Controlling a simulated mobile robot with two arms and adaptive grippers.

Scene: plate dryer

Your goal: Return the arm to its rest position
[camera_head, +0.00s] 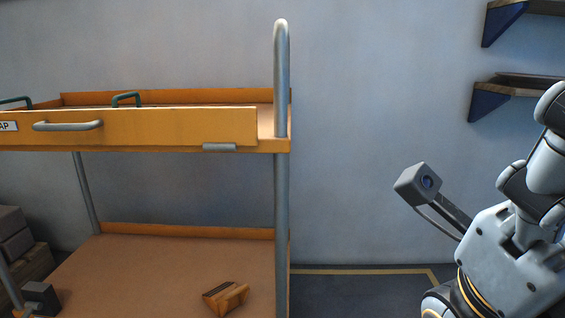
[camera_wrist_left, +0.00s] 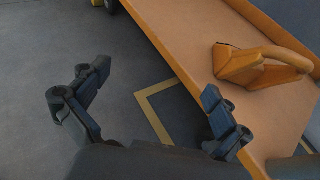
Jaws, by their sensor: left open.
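My left gripper (camera_wrist_left: 155,80) shows in the left wrist view with its two dark fingers spread wide and nothing between them. It is above the grey floor beside the edge of the orange cart's lower shelf (camera_wrist_left: 185,45). The right finger overlaps the shelf edge in the picture; I cannot tell whether it touches. In the head view an arm of mine (camera_head: 510,255) stands at the right, with a camera on a stalk. Its fingers are outside the picture.
The orange cart (camera_head: 180,128) has grey posts and handles. Wall shelves (camera_head: 515,88) hang at upper right. Floor (camera_head: 350,295) is clear right of the cart.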

